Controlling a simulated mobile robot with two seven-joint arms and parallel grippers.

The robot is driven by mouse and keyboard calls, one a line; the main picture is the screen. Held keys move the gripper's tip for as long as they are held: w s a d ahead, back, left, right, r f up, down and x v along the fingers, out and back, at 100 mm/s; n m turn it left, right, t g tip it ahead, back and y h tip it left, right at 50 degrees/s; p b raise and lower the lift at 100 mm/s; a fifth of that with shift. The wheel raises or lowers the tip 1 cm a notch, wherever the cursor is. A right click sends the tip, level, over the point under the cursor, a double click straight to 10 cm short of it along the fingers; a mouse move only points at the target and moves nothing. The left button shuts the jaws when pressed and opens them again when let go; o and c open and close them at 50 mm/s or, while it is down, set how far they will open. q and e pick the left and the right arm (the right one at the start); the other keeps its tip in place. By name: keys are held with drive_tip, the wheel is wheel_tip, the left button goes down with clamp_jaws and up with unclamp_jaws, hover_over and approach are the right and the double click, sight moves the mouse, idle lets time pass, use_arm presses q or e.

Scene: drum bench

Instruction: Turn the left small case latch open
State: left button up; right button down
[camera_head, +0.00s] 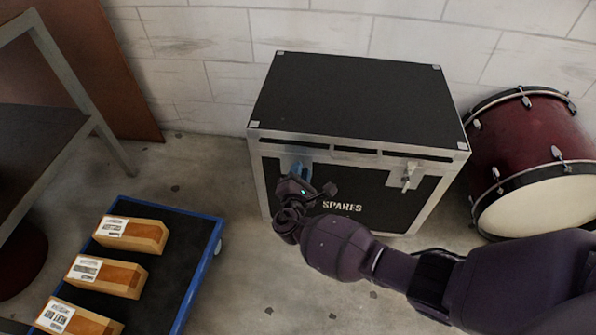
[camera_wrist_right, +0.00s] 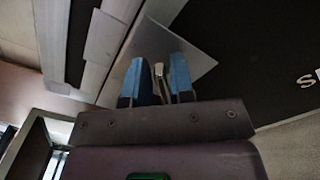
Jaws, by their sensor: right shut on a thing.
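The black flight case (camera_head: 357,95) marked SPARES stands on the floor with its lid down. My right gripper (camera_head: 299,171) is at the left latch on the case's front, and its body hides most of that latch in the head view. In the right wrist view the blue fingers of the right gripper (camera_wrist_right: 160,80) are shut on the thin metal left latch (camera_wrist_right: 159,72), which shows between them in front of its pale plate. The right latch (camera_head: 408,176) is in clear view, its handle roughly upright. My left gripper is in neither view.
A red bass drum (camera_head: 527,140) stands close to the case's right side. A blue-edged dolly (camera_head: 205,262) with several cardboard boxes (camera_head: 132,234) is at the lower left. A bench frame (camera_head: 75,90) stands at the far left. A brick wall is behind the case.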

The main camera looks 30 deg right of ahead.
drive_tip(key=shift+s+d+f+m, duration=0.1)
drive_tip(key=shift+f+m, duration=0.1)
drive_tip(key=shift+m, duration=1.05)
drive_tip(key=shift+s+a+f+m, duration=0.1)
drive_tip(key=shift+f+m, duration=0.15)
drive_tip(key=shift+m, duration=1.05)
drive_tip(key=shift+d+f+m, duration=0.1)
drive_tip(key=shift+f+m, duration=0.1)
drive_tip(key=shift+m, duration=1.05)
drive_tip(key=c, duration=1.2)
unclamp_jaws()
drive_tip(key=shift+o, duration=0.2)
drive_tip(key=shift+s, duration=0.15)
